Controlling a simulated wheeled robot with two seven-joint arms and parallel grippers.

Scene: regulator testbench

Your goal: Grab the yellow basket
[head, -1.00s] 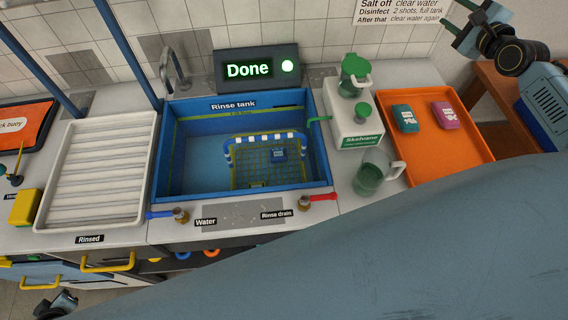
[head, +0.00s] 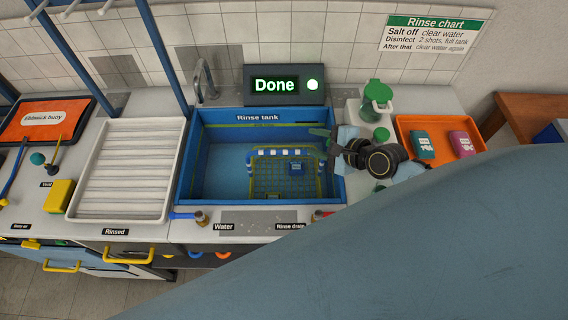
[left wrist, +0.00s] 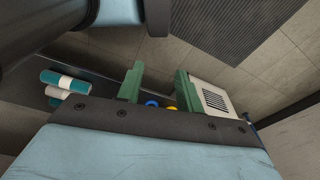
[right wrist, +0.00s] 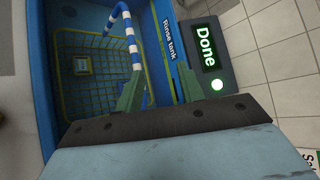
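The yellow wire basket (head: 268,186) sits inside the blue rinse tank (head: 186,170), with a blue-and-white striped handle (head: 287,152) along its far side. My right gripper (head: 323,148) is open at the tank's right rim, beside the basket. In the right wrist view my right gripper (right wrist: 160,90) has its green fingers apart, and the basket (right wrist: 100,85) and striped handle (right wrist: 130,42) lie beyond and left of them. I see no grip on the handle. My left gripper (left wrist: 158,84) is open and empty, away from the basket.
A display (head: 285,86) reading "Done" stands behind the tank. A green-lidded dispenser (head: 377,95) and orange tray (head: 405,122) are at right. A white ribbed tray (head: 128,165) lies left. Blue posts (head: 145,40) rise at left. My arm covers the lower right.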

